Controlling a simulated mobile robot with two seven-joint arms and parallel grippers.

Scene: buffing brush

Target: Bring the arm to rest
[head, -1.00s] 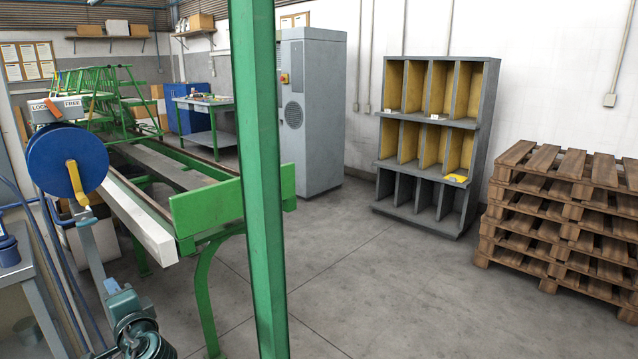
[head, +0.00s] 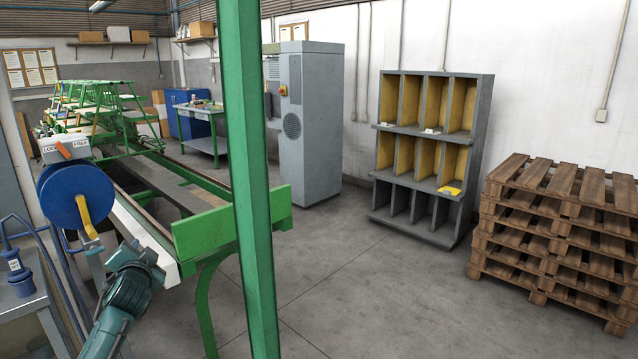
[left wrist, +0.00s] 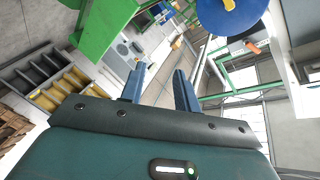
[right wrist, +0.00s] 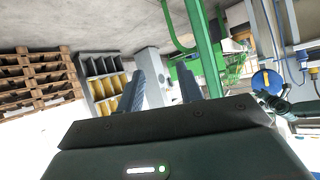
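My left arm (head: 120,300) rises from the lower left in the head view, in front of the rail bench's near end. In the left wrist view my left gripper (left wrist: 160,88) has its two blue fingers apart with nothing between them. My right gripper (right wrist: 161,88) is also open and empty in the right wrist view; I do not make it out in the head view. A blue wheel (head: 68,190) with a yellow handle (head: 84,216) stands left of and behind my left arm. The wheel also shows in both wrist views (left wrist: 228,14) (right wrist: 262,80), apart from the fingers.
A green post (head: 250,180) stands close in front. The green rail bench (head: 205,230) runs back at left, under a LOCK/FREE box (head: 65,148). A pigeonhole rack (head: 385,190), grey cabinet (head: 310,140) and pallets (head: 560,235) stand behind. The floor between is clear.

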